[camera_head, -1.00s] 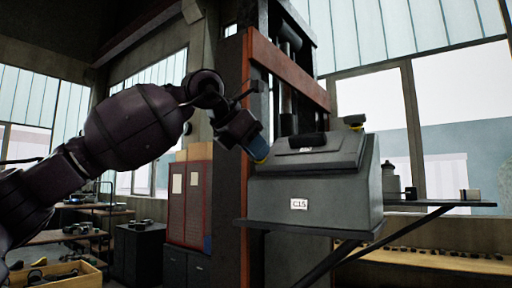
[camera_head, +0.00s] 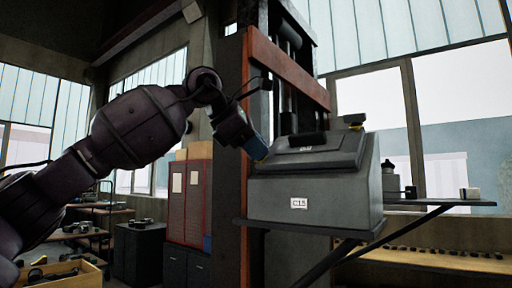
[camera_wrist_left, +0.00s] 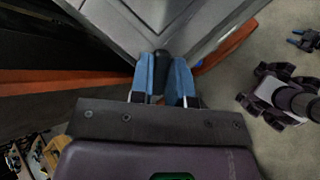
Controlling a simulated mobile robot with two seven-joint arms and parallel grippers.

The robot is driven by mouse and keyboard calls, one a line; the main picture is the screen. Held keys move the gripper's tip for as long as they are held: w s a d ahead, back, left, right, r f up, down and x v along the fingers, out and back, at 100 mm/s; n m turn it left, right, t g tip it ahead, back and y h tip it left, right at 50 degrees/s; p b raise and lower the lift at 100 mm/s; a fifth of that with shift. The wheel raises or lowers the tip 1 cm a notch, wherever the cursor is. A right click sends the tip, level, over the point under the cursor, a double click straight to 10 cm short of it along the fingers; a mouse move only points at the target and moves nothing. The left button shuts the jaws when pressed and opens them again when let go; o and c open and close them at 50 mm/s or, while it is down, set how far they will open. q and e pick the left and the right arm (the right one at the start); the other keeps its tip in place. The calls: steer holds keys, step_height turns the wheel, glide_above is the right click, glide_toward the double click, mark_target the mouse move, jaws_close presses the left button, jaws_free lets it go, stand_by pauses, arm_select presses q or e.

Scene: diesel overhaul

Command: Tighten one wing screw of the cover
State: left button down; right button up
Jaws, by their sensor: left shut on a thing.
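The grey cover (camera_head: 315,160) is a box-shaped housing with a C15 label and a raised, sloped top. My left gripper (camera_head: 259,155) is at its upper left corner. In the left wrist view the blue fingers of the left gripper (camera_wrist_left: 163,75) are shut on a dark upright piece, the wing screw (camera_wrist_left: 160,72), beside the cover's grey edge (camera_wrist_left: 165,20). The fingers hide most of the screw. Another small dark fitting with a yellowish part (camera_head: 354,120) sits at the cover's far right.
An orange-edged column (camera_head: 246,210) stands close to the left gripper. A red cabinet (camera_head: 188,205) and a wooden tray (camera_head: 70,274) are further left.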

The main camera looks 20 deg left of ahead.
arm_select(q)
steer(key=m+g, duration=0.1)
steer(key=m, duration=0.2)
steer(key=shift+m, duration=0.5)
arm_select(e)
steer(key=shift+w+r, duration=0.25)
steer(key=shift+w, duration=0.25)
arm_select(q)
steer(key=c, duration=0.9)
jaws_free()
steer(key=shift+c, duration=0.2)
steer(key=s+r, duration=0.1)
steer(key=s+a+r, duration=0.1)
steer(key=r, duration=0.1)
steer(key=shift+s+r, duration=0.25)
steer(key=shift+r, duration=0.05)
steer(key=shift+c, duration=0.6)
